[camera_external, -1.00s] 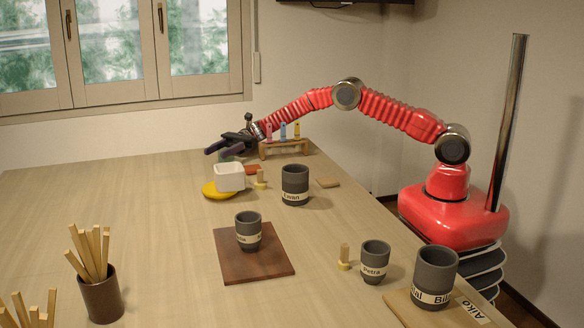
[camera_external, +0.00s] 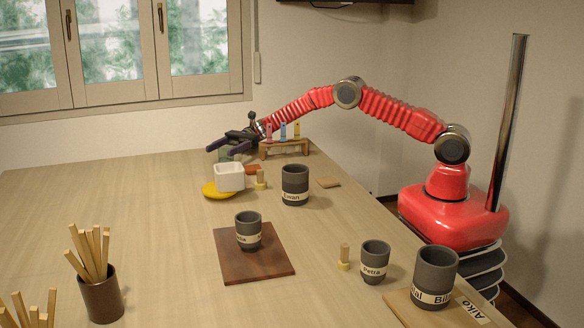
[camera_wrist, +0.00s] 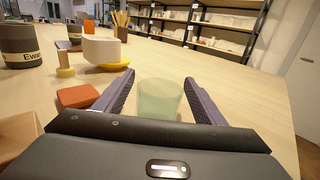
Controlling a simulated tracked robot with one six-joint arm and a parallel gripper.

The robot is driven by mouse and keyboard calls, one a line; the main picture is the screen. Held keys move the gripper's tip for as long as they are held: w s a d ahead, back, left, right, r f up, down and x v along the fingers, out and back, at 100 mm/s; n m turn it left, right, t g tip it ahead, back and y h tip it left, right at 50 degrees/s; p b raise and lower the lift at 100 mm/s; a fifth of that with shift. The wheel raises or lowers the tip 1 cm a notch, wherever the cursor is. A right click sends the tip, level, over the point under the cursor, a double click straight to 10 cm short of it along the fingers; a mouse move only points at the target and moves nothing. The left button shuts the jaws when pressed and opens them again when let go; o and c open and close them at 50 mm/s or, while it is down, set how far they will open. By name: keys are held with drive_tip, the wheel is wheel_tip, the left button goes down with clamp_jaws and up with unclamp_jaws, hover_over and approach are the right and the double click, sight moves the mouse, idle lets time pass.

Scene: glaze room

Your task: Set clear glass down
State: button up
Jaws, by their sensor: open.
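The clear glass (camera_wrist: 160,102), a pale green see-through tumbler, stands upright on the table between my fingers in the wrist view. A gap shows between it and each finger. In the external view the glass (camera_external: 240,156) is small and partly hidden below my gripper (camera_external: 228,144), behind the white cup. My gripper (camera_wrist: 160,98) is open, its two dark fingers spread on either side of the glass, low over the table.
An orange block (camera_wrist: 78,96) lies left of my fingers. A wooden rack (camera_external: 284,148) with coloured clips and the Ewan cup (camera_external: 295,184) are nearby. The table (camera_external: 120,200) left of the glass is clear.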

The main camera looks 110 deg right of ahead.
sight(225, 144)
drive_tip(key=v, duration=0.9)
drive_tip(key=shift+s+d, duration=0.2)
drive_tip(key=shift+s, duration=0.05)
drive_tip(key=shift+r, duration=0.1)
